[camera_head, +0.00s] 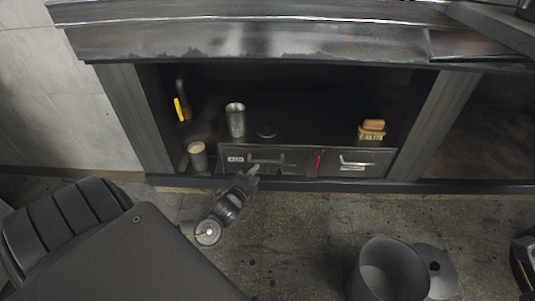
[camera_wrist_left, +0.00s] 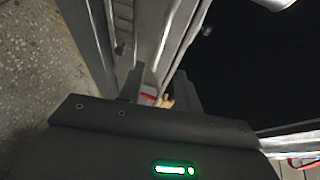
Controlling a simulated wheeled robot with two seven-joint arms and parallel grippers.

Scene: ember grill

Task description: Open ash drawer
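The ash drawer (camera_head: 240,168) is the left of two grey drawer fronts under the grill. It has a small label at its left and a bar handle (camera_head: 268,160). It looks flush with its neighbour, so it appears shut. My left gripper (camera_head: 251,176) is low in front of this drawer, just below its handle. In the left wrist view its two fingers (camera_wrist_left: 158,88) stand apart with a gap between them, and I see nothing held. Whether a finger touches the handle cannot be told. My right gripper is not in view.
A second drawer (camera_head: 355,164) with a handle is to the right, past a red strip (camera_head: 318,162). Another can (camera_head: 198,157) is at the left. A grey bucket (camera_head: 388,270) stands on the floor, front right.

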